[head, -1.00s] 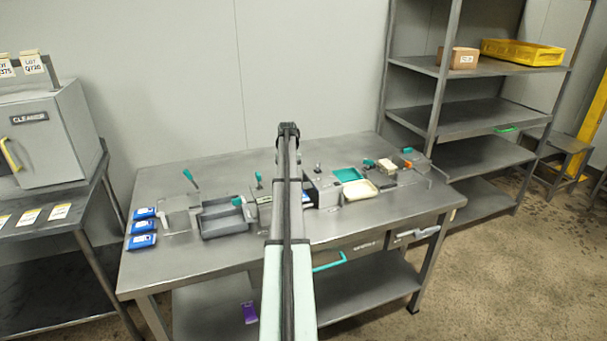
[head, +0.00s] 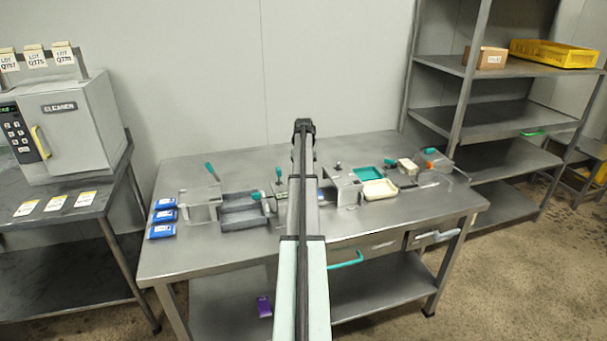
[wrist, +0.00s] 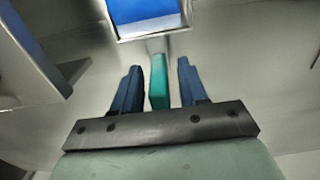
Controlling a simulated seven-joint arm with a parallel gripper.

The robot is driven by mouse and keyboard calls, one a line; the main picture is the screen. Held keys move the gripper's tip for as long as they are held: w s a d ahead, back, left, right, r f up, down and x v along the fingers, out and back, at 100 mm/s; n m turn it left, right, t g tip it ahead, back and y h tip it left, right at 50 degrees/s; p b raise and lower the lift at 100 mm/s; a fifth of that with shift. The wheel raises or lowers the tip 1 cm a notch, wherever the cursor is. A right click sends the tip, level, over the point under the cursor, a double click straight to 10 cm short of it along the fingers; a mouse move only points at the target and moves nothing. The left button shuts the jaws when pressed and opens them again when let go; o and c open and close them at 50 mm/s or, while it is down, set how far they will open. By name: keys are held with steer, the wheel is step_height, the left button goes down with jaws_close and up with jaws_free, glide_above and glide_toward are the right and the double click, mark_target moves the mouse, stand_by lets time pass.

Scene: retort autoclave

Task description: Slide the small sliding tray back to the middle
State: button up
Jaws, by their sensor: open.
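In the wrist view my gripper (wrist: 158,66) is open, with a dark blue finger on each side of an upright teal handle (wrist: 159,88). Gaps show between the handle and both fingers. Just beyond the handle is a bright blue panel in a pale frame (wrist: 155,18), cut off by the top edge; I cannot tell for sure that this is the small sliding tray. In the head view my own arm hides the gripper and most of the bench middle.
A teal upright lever (head: 210,170) rises at the left. The bench's front left is clear.

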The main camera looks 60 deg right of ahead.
step_height(320, 180, up, 14)
stand_by(0.6)
steer(key=shift+f, duration=0.15)
